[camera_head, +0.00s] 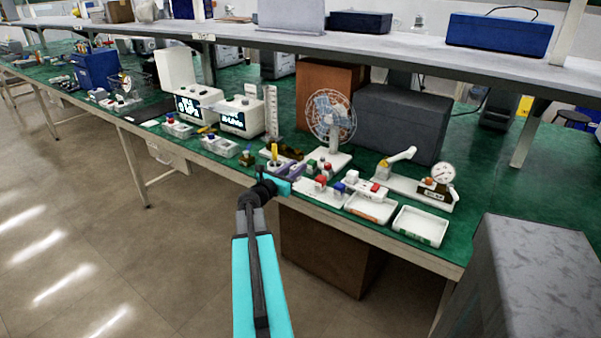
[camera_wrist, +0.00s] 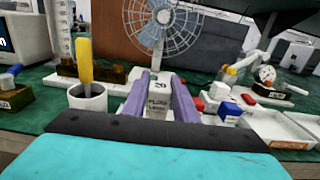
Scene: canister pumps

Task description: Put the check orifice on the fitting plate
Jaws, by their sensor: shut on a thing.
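I take this block to be the check orifice; the label is too blurred to be sure. In the head view my gripper (camera_head: 291,169) is over the bench's front edge, left of a group of small coloured blocks, and the held block cannot be made out. I cannot tell which white base is the fitting plate; one candidate is the long base (camera_head: 408,190) under the dial gauge at right.
A cup with a yellow-handled tool (camera_wrist: 88,97) stands just left of my gripper. A fan (camera_head: 332,120) stands behind. Red (camera_wrist: 210,104) and blue (camera_wrist: 230,112) blocks sit to the right. A white tray (camera_head: 420,226) lies near the front edge. A shelf runs above the bench.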

